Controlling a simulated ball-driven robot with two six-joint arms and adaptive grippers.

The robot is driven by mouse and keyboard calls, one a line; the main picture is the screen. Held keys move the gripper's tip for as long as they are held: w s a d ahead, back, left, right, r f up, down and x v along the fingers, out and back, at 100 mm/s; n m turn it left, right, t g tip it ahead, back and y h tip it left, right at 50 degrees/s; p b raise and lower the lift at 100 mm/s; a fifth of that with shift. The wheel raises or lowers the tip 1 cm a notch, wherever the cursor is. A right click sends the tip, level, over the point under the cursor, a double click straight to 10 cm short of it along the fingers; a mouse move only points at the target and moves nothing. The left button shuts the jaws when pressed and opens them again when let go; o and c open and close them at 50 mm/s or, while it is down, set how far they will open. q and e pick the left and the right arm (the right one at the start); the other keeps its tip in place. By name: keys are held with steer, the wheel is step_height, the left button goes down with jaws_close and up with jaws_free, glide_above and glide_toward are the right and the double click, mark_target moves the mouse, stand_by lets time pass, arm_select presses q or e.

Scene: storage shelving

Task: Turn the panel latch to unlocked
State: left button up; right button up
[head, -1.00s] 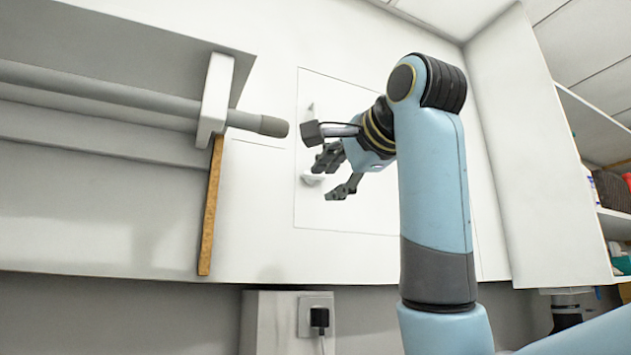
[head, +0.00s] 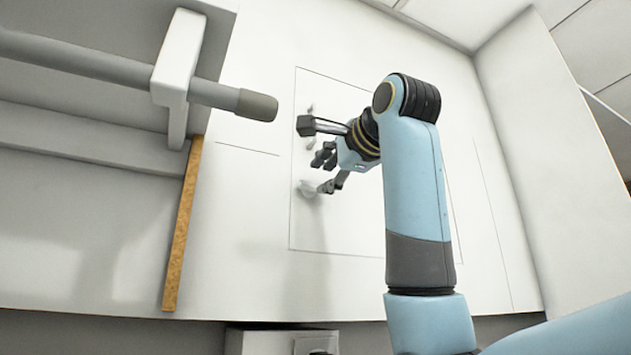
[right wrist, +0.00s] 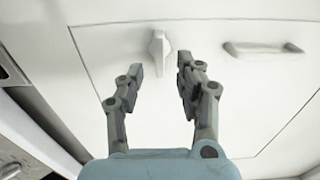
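The white panel (head: 350,225), outlined by a thin seam, is set flush in the wall. Its latch (right wrist: 159,50), a small white lever on a base, stands upright in the right wrist view; it is a pale, partly covered shape (head: 306,188) in the head view. A white bar handle (right wrist: 262,50) is to its right in the right wrist view. My right gripper (head: 322,172) is close to the panel at the latch. Its fingers (right wrist: 160,65) are open, one on each side of the latch's line; I cannot tell if either touches it. My left gripper is not in view.
A grey rod (head: 90,62) with a dark end cap (head: 257,105) runs through a white bracket (head: 178,75) left of the panel. A brown-edged board (head: 182,230) hangs below it. A white cabinet side (head: 555,150) stands at right.

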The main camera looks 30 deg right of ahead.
mark_target(315, 185)
steer(key=w, duration=0.4)
steer(key=shift+w+d+p, duration=0.2)
steer(key=shift+w+p, duration=0.05)
steer(key=shift+p, duration=0.1)
steer(key=shift+w+f, duration=0.1)
steer(key=shift+w, duration=0.25)
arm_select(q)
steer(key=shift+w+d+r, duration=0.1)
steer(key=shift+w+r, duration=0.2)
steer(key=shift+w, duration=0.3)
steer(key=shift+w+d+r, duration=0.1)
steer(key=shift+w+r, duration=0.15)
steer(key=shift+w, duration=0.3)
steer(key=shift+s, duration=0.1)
arm_select(e)
steer(key=shift+c, duration=0.3)
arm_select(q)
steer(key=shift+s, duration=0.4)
arm_select(e)
jaws_close()
